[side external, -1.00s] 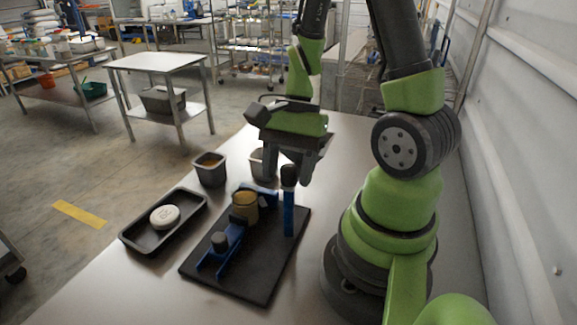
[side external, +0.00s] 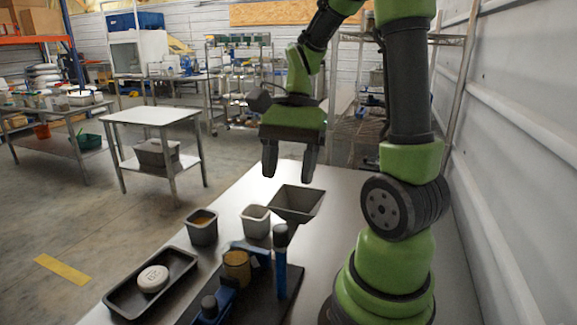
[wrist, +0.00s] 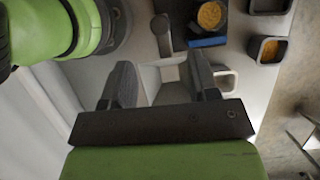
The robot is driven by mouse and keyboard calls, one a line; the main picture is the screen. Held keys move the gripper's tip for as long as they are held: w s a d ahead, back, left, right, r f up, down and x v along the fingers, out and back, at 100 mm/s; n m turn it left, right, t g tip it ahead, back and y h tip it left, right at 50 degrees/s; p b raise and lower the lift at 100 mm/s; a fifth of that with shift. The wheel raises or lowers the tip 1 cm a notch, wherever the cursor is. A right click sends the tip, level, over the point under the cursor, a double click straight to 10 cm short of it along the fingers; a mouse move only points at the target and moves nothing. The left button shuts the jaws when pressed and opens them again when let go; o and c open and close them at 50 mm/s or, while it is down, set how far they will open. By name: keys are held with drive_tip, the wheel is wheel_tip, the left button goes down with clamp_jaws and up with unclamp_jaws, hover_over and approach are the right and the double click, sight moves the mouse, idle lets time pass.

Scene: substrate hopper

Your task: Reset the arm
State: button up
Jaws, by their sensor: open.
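My gripper (side external: 290,176) is open and empty, pointing down in the air above a grey, square, funnel-like hopper (side external: 313,203). In the wrist view my gripper's two fingers (wrist: 160,82) are well apart, with the hopper (wrist: 152,78) below and between them. Nearer the side camera, a blue fixture (side external: 281,276) stands on a black board (side external: 268,308). It has a post with a dark knob (side external: 280,236) and holds a jar with a tan top (side external: 237,262). My gripper touches none of these.
A pale square pot (side external: 256,226) and a dark pot with orange-brown contents (side external: 202,232) stand left of the hopper. A black tray (side external: 180,266) holds a white disc (side external: 152,278). The wall (side external: 510,160) runs along the right. The far tabletop is clear.

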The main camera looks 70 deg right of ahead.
idle(0.4)
drive_tip(key=s+a+r+n+t+h, duration=0.2)
drive_tip(key=a+r+n+t, duration=0.5)
drive_tip(key=a+n, duration=0.3)
drive_tip(key=n, duration=0.3)
drive_tip(key=shift+s+r+n, duration=0.3)
drive_tip(key=shift+r+n, duration=0.05)
drive_tip(key=shift+n, duration=0.05)
